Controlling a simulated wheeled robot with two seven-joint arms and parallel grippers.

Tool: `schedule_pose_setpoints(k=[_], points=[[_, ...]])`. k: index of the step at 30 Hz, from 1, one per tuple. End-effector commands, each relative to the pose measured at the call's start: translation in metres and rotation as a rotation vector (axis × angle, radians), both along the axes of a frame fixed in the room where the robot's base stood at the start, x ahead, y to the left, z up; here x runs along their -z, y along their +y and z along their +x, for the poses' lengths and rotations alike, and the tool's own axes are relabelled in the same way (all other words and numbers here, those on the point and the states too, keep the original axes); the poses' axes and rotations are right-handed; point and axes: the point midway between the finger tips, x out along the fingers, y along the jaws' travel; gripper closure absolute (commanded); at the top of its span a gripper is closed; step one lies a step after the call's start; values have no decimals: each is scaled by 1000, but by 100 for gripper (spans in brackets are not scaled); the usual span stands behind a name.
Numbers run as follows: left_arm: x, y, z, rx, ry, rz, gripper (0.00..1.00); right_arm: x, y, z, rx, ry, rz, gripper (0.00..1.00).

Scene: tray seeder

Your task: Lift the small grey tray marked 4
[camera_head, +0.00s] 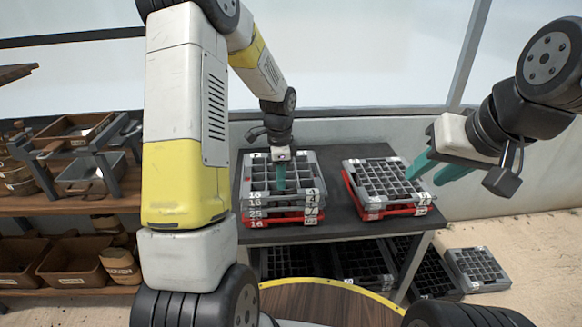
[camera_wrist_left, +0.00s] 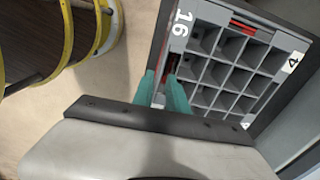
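The small grey tray marked 4 (camera_head: 260,174) is the top one of a stack at the left of the dark table. In the left wrist view its grid of square cells (camera_wrist_left: 223,70) shows, with the labels 16 and 4. My left gripper (camera_head: 281,176) points down at this tray. In the left wrist view the fingertips of my left gripper (camera_wrist_left: 162,76) stand slightly apart, one on each side of the tray's edge. I cannot tell whether they press on it. My right gripper (camera_head: 422,172) is open and empty, in the air at the right of the table.
Other grey and red trays lie beneath the top one. A second stack, a grey tray (camera_head: 382,179) on a red one, stands at the table's right. More trays lie under the table, and one grey tray (camera_head: 476,268) is on the floor. Wooden shelves (camera_head: 70,203) with boxes stand left.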

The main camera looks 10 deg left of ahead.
Motion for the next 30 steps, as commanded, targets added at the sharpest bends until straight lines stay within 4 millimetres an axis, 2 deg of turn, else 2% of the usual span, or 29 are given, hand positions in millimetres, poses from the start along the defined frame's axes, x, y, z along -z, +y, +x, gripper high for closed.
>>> schedule_pose_setpoints(k=[19, 28, 30], points=[[82, -8, 8, 26, 13, 1, 82, 0, 0, 0, 0, 0, 0, 64], [87, -7, 8, 25, 10, 1, 82, 0, 0, 0, 0, 0, 0, 64], [87, -7, 8, 25, 10, 1, 94, 0, 0, 0, 0, 0, 0, 64]])
